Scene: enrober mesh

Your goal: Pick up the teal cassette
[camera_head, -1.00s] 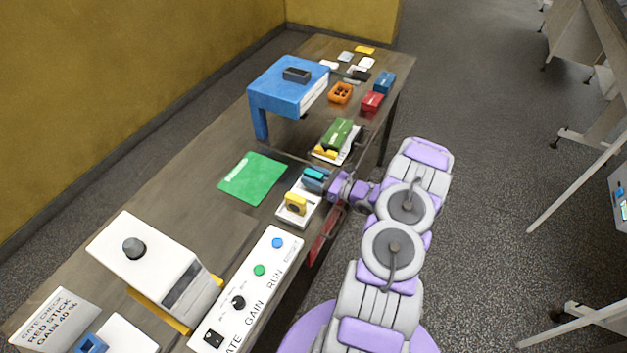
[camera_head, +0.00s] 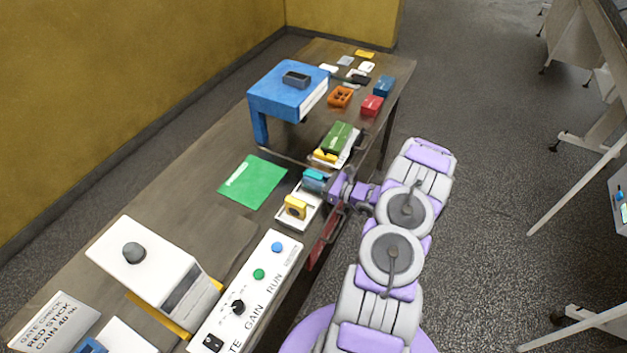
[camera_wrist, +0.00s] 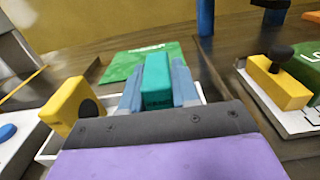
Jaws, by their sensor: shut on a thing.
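The teal cassette (camera_wrist: 157,80) stands between the two blue-grey fingers of my gripper (camera_wrist: 158,88) in the wrist view. My gripper is shut on it, with one finger against each side. In the head view the teal cassette (camera_head: 314,178) is at the far end of a white tray (camera_head: 287,221), and my gripper (camera_head: 325,183) reaches it from the right. I cannot tell whether the cassette is clear of the tray. A yellow block with a dark round face (camera_head: 295,207) sits in the same tray, to the left in the wrist view.
A green sheet (camera_head: 252,181) lies left of the tray. A white tray with a green block (camera_head: 337,138) and a yellow knobbed piece (camera_wrist: 277,82) is beyond. The blue stand (camera_head: 285,92) is farther back; a white control panel (camera_head: 250,290) is nearer.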

